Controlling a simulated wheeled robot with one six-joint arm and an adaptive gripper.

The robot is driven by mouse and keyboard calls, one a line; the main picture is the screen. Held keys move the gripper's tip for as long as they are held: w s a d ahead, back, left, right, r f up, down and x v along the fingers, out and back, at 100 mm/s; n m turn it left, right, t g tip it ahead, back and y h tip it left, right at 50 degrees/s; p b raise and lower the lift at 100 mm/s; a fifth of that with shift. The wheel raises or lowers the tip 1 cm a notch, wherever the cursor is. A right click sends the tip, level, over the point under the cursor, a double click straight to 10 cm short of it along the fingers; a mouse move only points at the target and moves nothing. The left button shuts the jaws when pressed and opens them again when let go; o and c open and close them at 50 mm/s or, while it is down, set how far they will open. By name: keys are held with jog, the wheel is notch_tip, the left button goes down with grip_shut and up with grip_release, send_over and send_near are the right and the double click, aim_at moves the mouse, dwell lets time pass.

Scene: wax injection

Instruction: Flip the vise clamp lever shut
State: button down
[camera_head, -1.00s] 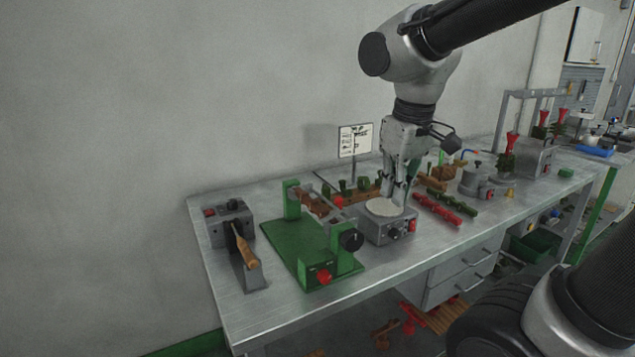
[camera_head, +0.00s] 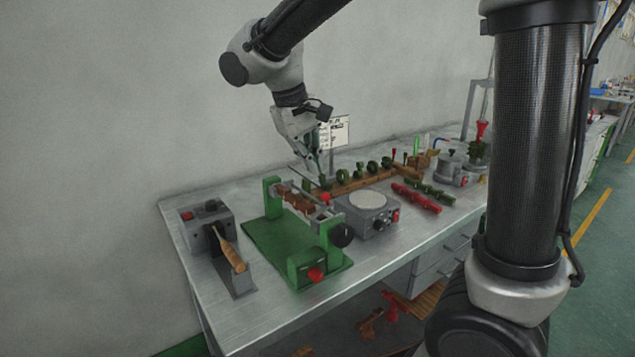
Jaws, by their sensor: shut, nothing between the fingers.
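The green vise (camera_head: 262,238) stands on the bench, left of centre. Brown pieces (camera_head: 297,200) lie between its upright ends, and a black round knob (camera_head: 341,235) is on its right end. A small red ball (camera_head: 325,198) shows at the top of the vise near its right side; it looks like the lever's end, but I cannot tell the lever's exact angle. My gripper (camera_head: 318,172) is shut and empty, pointing down just above and behind the red ball. I cannot tell whether it touches the lever.
A grey hot plate (camera_head: 368,199) stands right of the vise. A grey unit with a wooden handle (camera_head: 232,256) stands to the left. A wooden rack of green pieces (camera_head: 365,177), red wax trees (camera_head: 415,198) and a sign (camera_head: 336,131) are nearby.

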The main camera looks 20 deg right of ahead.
jog(key=x, duration=0.5)
jog(key=shift+d+f, duration=0.15)
jog(key=shift+f, duration=0.2)
jog(key=shift+w+d+f+y, duration=0.1)
jog(key=shift+d+y, duration=0.15)
jog(key=shift+y, duration=0.15)
jog(key=shift+w+d+f+g+y, duration=0.15)
jog(key=shift+d+f, duration=0.2)
jog(key=shift+d, duration=0.1)
jog(key=shift+w+d+f+g+y, duration=0.15)
jog(key=shift+d+f, duration=0.15)
jog(key=shift+d, duration=0.15)
jog(key=shift+a, duration=0.1)
